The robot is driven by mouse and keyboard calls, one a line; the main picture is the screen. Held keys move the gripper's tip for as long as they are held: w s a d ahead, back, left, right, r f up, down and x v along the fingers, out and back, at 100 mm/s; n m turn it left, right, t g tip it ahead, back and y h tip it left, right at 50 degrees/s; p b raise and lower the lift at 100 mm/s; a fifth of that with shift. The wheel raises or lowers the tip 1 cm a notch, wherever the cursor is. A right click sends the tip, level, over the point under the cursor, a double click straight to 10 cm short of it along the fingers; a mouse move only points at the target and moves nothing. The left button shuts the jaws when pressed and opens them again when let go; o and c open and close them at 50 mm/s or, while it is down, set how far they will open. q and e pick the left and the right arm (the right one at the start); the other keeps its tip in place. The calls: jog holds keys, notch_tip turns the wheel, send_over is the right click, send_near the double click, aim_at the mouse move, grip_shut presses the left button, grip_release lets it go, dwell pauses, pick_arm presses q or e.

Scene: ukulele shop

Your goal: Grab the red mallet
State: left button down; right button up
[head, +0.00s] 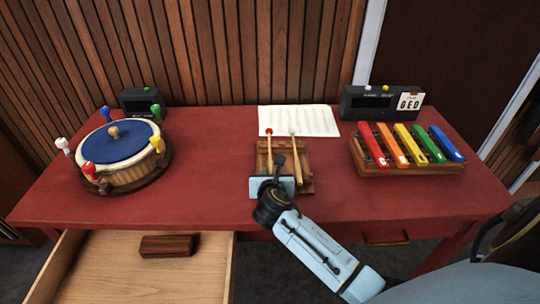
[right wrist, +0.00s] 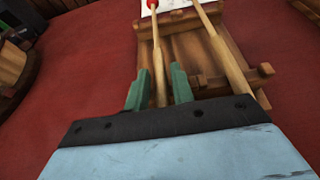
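The red mallet (head: 269,132), with a red head and thin wooden handle, lies on a small wooden rack (head: 307,187) at the table's middle. My right gripper (right wrist: 160,85) is over the rack's near end. Its two green fingers stand apart, one on each side of the red mallet's handle, with small gaps visible. In the head view the wrist hides the handle's near end. My left gripper is not in view.
The red table (head: 215,190) holds a blue-topped drum (head: 110,145) at left, a coloured xylophone (head: 407,165) at right, a paper sheet (head: 315,120) behind the rack, and two dark boxes (head: 370,103) at the back. An open drawer (head: 105,275) holds a brown block (head: 168,246).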

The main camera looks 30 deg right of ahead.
grip_shut()
jog(key=shift+r, duration=0.1)
